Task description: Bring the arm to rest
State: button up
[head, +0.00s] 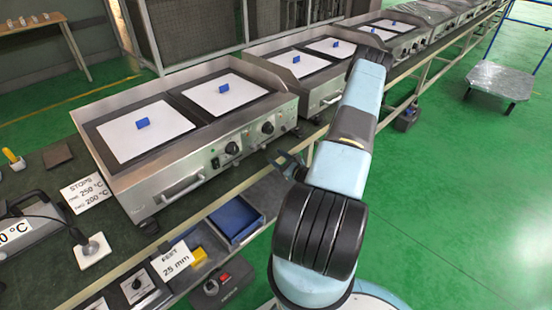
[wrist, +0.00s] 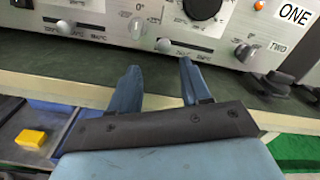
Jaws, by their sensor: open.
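My arm reaches forward across the right half of the head view. My gripper (head: 289,164) hangs low in front of the nearest steel griddle unit (head: 190,140), partly hidden by my forearm. In the wrist view my gripper (wrist: 158,72) has its two blue fingers spread with nothing between them. The fingers point at the unit's control panel (wrist: 110,22). A small gap of dark bench shows between the fingertips and the panel, and I see no contact.
Shelves below hold a blue tray (head: 234,219) and a yellow block (head: 198,257), which also shows in the wrist view (wrist: 30,139). More griddle units (head: 315,62) line the bench behind. Label cards (head: 86,192) lie at left.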

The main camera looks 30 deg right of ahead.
dwell(0.4)
jog(key=s+a+r+n+g+y, duration=0.1)
jog(key=a+r+n+g+y, duration=0.25)
jog(key=a+r+n, duration=0.5)
jog(key=a+r+n+g+y, duration=0.3)
jog(key=a+r+g, duration=0.2)
jog(key=r, duration=0.6)
jog(key=s+a+r+n+g+y, duration=0.1)
jog(key=a+r+n+g+y, duration=0.45)
jog(key=r, duration=0.45)
jog(key=s+a+r+n+g+h, duration=0.3)
jog(key=s+a+r+n+h, duration=0.5)
jog(key=s+r, duration=0.35)
jog(key=s+d+r+n+t+h, duration=0.1)
jog(key=s+r+n+t+h, duration=0.1)
jog(key=s+r, duration=0.3)
jog(key=s+d+r+n+t+h, duration=0.2)
jog(key=s+r+t+h, duration=0.1)
jog(key=s+r+h, duration=0.2)
jog(key=shift+s, duration=1.05)
jog(key=shift+o, duration=0.3)
dwell(1.0)
